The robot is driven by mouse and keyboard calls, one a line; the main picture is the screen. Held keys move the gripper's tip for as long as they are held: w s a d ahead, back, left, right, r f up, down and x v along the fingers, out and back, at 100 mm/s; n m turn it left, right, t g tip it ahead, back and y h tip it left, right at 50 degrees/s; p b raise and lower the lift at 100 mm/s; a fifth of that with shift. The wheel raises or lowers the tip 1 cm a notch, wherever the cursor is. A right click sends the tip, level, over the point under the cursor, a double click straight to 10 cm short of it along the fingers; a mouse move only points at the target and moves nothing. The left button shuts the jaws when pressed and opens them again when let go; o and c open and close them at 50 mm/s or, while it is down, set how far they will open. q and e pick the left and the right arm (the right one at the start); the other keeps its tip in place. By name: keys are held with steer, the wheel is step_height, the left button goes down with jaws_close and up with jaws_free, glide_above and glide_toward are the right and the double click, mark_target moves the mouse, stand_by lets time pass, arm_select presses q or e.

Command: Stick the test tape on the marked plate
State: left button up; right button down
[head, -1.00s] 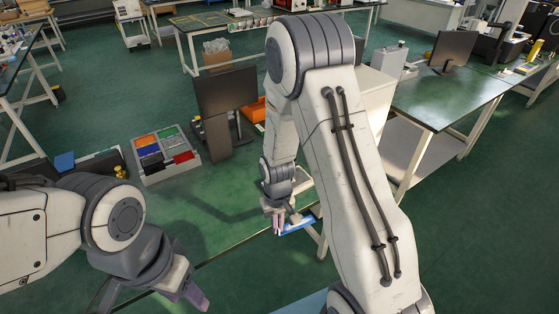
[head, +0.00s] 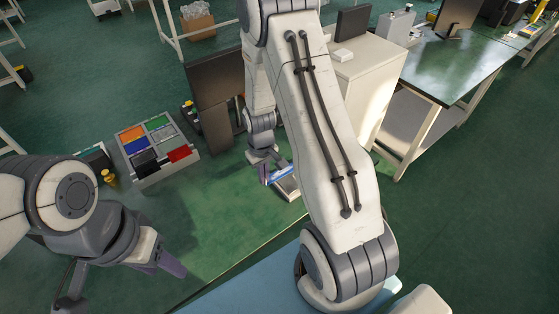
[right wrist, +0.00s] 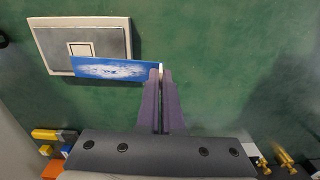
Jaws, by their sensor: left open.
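My right gripper (right wrist: 160,75) is shut on one end of a flat blue strip with a pale pattern, the test tape (right wrist: 110,69). The tape points left from the fingers and overlaps the lower edge of the marked plate (right wrist: 50,42), a grey plate with a pale border and a small outlined square. Whether tape and plate touch, I cannot tell. In the head view the right gripper (head: 264,174), tape (head: 279,173) and plate (head: 289,187) are small, beside my right arm, which hides part of that area. My left gripper (head: 168,267) is open and empty above the green table.
A divided tray (head: 152,171) with orange, green, blue, black and red parts stands left of the plate. A dark monitor (head: 208,85) stands behind it. A small yellow object (head: 109,178) is left of the tray. The front table area between the grippers is clear.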

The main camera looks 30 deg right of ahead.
glide_toward(287, 183)
steer(key=shift+a+r+p, duration=0.25)
steer(key=shift+a+p, duration=0.05)
steer(key=shift+p, duration=0.15)
steer(key=shift+d+f, duration=0.1)
steer(key=shift+d, duration=0.3)
steer(key=shift+s, duration=0.15)
steer(key=shift+a+f+b, duration=0.1)
steer(key=shift+f+b, duration=2.05)
steer(key=shift+f, duration=0.95)
steer(key=shift+f+b, duration=0.3)
steer(key=shift+f, duration=0.1)
steer(key=c, duration=1)
jaws_free()
